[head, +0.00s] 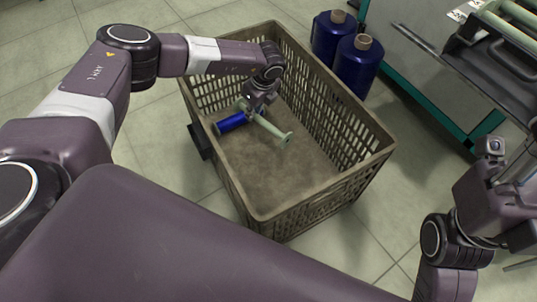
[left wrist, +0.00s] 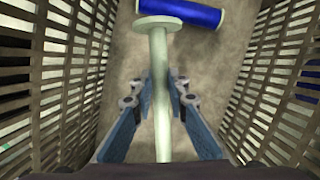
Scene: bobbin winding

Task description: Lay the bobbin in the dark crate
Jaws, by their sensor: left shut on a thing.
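My left gripper (head: 257,103) reaches down inside the dark crate (head: 322,190) and is shut on a bare pale green bobbin (head: 273,130). In the left wrist view the two fingers (left wrist: 160,90) close on the bobbin's shaft (left wrist: 160,60), with one flange at the far end. I cannot tell whether the bobbin touches the crate floor. A blue-wound bobbin (head: 231,122) lies in the crate beside it; it also shows at the top of the left wrist view (left wrist: 195,13). My right gripper (head: 512,168) is at the right edge, its fingers unclear.
The crate has slatted, open-topped walls and stands on a tiled floor (head: 150,140). Its near floor area is clear. Two large blue spools (head: 358,68) stand behind it. A grey and teal machine (head: 420,75) with pale green rollers (head: 505,25) stands at the right.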

